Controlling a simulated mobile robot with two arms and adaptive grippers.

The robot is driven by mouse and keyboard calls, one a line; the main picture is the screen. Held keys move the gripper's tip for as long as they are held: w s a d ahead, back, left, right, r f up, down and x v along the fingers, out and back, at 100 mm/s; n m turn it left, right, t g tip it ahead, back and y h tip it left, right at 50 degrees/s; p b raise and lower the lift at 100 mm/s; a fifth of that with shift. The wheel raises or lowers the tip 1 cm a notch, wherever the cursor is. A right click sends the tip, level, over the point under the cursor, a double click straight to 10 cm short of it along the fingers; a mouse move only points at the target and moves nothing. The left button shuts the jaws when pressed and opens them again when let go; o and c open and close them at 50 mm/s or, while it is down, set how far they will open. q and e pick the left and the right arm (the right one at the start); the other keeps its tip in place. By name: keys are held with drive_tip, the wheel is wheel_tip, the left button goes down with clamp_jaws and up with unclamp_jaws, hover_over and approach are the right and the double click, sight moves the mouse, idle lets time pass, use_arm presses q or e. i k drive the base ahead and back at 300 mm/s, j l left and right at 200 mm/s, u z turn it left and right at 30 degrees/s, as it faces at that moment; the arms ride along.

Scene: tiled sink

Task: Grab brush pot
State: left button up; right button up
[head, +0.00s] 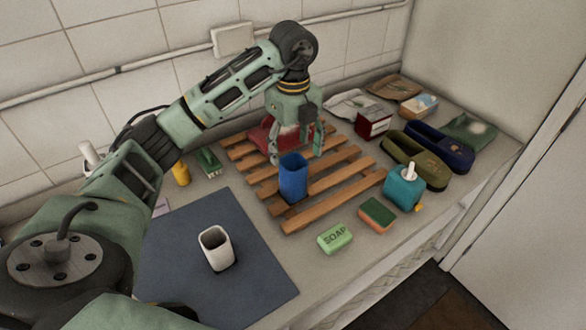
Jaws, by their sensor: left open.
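A blue open-topped pot (293,180) stands upright on the wooden slatted rack (330,185). A white open-topped pot (217,250) stands upright on the dark mat. The picture does not tell which of the two is the brush pot. My left gripper (296,152) points down over the rack, at the upper edge of the blue pot in the picture. Its fingers are apart and I see nothing held between them. Whether they touch the pot is hard to tell. My right gripper is not in view.
A red item (262,137) lies behind my gripper. A teal bottle (404,188), a sponge (377,215) and green soap (335,238) lie right of the rack. Slippers (415,160) and a red box (373,123) are farther back. The dark mat (255,285) is mostly clear.

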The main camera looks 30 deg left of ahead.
sight(215, 242)
drive_tip(key=k+l, duration=1.15)
drive_tip(key=k, duration=0.15)
